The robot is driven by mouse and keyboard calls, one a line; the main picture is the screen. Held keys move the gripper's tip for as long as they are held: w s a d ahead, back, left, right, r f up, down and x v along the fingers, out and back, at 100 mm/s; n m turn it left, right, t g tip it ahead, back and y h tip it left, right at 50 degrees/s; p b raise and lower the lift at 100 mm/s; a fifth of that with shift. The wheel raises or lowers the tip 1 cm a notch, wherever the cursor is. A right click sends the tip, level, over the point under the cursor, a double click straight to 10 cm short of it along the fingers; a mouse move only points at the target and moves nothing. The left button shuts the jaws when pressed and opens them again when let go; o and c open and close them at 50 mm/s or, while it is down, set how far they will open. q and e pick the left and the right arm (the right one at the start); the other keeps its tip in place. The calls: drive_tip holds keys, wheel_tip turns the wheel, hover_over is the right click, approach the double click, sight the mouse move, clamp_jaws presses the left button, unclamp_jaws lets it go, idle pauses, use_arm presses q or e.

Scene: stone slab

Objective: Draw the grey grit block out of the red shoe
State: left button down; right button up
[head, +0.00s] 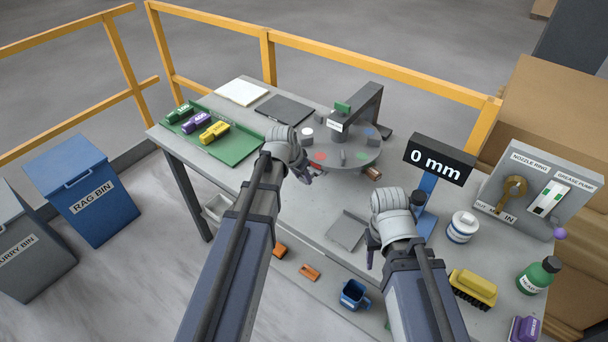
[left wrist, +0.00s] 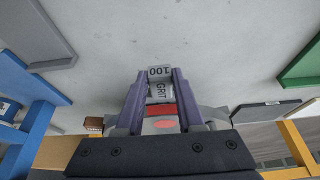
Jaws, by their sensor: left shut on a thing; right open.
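My left gripper (head: 309,176) is at the near left edge of the round grey turntable (head: 345,160). A red piece, apparently the red shoe (left wrist: 160,109), shows right behind the block between the fingers. In the head view red also shows beside the fingertips (head: 315,166). Whether the block is still seated in the shoe I cannot tell. My right gripper (head: 371,252) is open and empty over the table's front, its fingertips small in view.
The turntable has coloured patches and a dark arm (head: 366,103) above it. A green tray (head: 235,150) with three labelled blocks lies left. A 0 mm display (head: 438,158), white tub (head: 462,227) and yellow brush (head: 473,287) stand right. A grey plate (head: 346,232) lies between the arms.

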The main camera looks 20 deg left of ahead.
use_arm(q)
drive_tip(key=shift+s+a, duration=0.2)
drive_tip(key=shift+s, duration=0.3)
drive_tip(key=shift+s+a, duration=0.15)
drive_tip(key=shift+s, duration=0.35)
drive_tip(key=shift+c, duration=2.2)
unclamp_jaws()
drive_tip(key=p+v, duration=0.7)
drive_tip(key=shift+r, duration=0.4)
use_arm(e)
wheel_tip(320, 180, up, 7)
use_arm(q)
drive_tip(key=shift+s, duration=0.1)
